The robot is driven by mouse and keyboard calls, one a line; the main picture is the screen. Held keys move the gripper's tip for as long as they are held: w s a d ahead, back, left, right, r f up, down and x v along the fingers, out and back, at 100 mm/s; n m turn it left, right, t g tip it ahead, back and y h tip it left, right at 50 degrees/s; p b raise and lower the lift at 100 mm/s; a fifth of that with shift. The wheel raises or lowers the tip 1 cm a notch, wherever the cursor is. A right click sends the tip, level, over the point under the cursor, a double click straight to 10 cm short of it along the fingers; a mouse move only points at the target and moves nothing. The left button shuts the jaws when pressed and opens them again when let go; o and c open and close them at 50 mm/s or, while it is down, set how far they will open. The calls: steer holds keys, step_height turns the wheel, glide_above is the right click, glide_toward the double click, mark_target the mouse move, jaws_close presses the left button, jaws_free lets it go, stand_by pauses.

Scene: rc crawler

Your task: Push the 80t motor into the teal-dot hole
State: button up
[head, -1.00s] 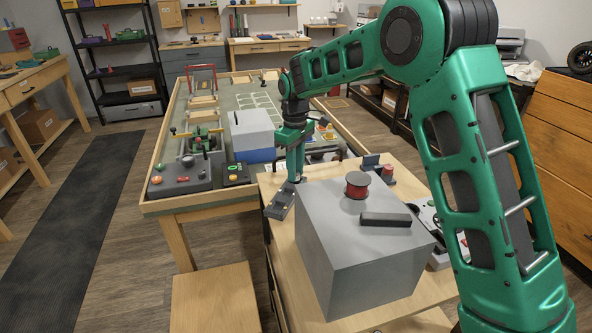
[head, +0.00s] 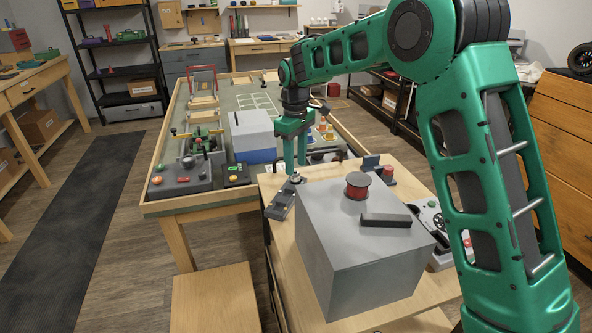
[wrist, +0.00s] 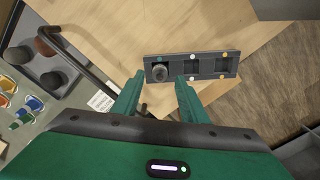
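The dark block (wrist: 208,67) with a row of holes lies on the wooden table; colored dots mark its holes. The teal dot (wrist: 159,59) is by the leftmost hole in the wrist view. The round grey motor (wrist: 159,73) stands upright at that hole; I cannot tell how deep it sits. In the head view the motor (head: 295,178) shows at the far end of the block (head: 280,203). My gripper (wrist: 157,92) is open and empty, its fingers apart from the motor. In the head view my gripper (head: 295,170) hangs just above the motor.
A large grey box (head: 350,255) stands close to the right of the block, with a red spool (head: 357,185) on top. A dark bar handle (wrist: 75,60) lies to the left in the wrist view.

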mark_target(296, 171)
step_height(296, 171, up, 9)
stand_by(0.3)
steer(key=shift+f, duration=0.1)
steer(key=s+d+r+m, duration=0.1)
steer(key=s+d+m, duration=0.3)
steer(key=s+d, duration=0.8)
steer(key=s+d+r+m, duration=0.1)
steer(key=s+d+m, duration=0.5)
steer(key=d, duration=0.9)
steer(key=s+d+f+m, duration=0.2)
steer(key=s, duration=0.6)
steer(key=s+d+f+m, duration=0.2)
steer(key=s+d+f, duration=0.1)
steer(key=s, duration=0.6)
steer(key=s+d+f+m, duration=0.2)
steer(key=s+d+f, duration=0.1)
steer(key=s, duration=0.6)
steer(key=shift+s, duration=0.2)
steer(key=shift+a+f, duration=0.1)
